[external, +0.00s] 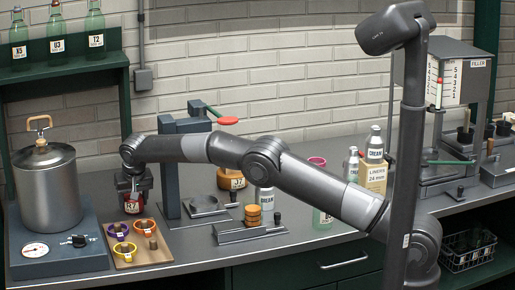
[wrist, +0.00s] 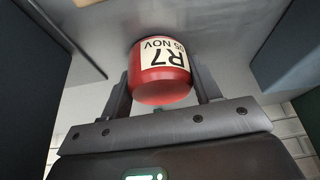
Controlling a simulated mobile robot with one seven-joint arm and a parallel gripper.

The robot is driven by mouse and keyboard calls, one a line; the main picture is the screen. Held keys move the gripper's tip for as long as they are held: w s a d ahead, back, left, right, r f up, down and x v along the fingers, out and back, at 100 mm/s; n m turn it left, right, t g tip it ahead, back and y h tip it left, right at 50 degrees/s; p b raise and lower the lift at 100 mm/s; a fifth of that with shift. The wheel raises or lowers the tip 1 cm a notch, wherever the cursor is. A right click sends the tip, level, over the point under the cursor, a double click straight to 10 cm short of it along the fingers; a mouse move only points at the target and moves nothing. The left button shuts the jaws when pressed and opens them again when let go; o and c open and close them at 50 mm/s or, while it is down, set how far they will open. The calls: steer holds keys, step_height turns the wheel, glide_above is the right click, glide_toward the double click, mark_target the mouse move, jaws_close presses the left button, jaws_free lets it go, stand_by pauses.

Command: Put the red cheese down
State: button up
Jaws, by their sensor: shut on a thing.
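The red cheese (external: 132,205) is a small red cylinder with a white label reading R7. My gripper (external: 134,190) is shut on it and holds it from above, over the counter between the metal pot and the grey press stand. In the wrist view the red cheese (wrist: 163,88) sits between the two fingers of my gripper (wrist: 162,78), its label reading R7 and a NOV date upside down. Its far end is close to the grey counter (wrist: 90,45). I cannot tell whether it touches the counter.
A wooden board (external: 150,262) with several coloured rings lies just in front. Bottles and a liner box (external: 373,178) stand farther right.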

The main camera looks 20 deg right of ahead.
steer(key=shift+f, duration=0.1)
steer(key=o, duration=1.1)
steer(key=v, duration=1.2)
steer(key=shift+r, duration=0.25)
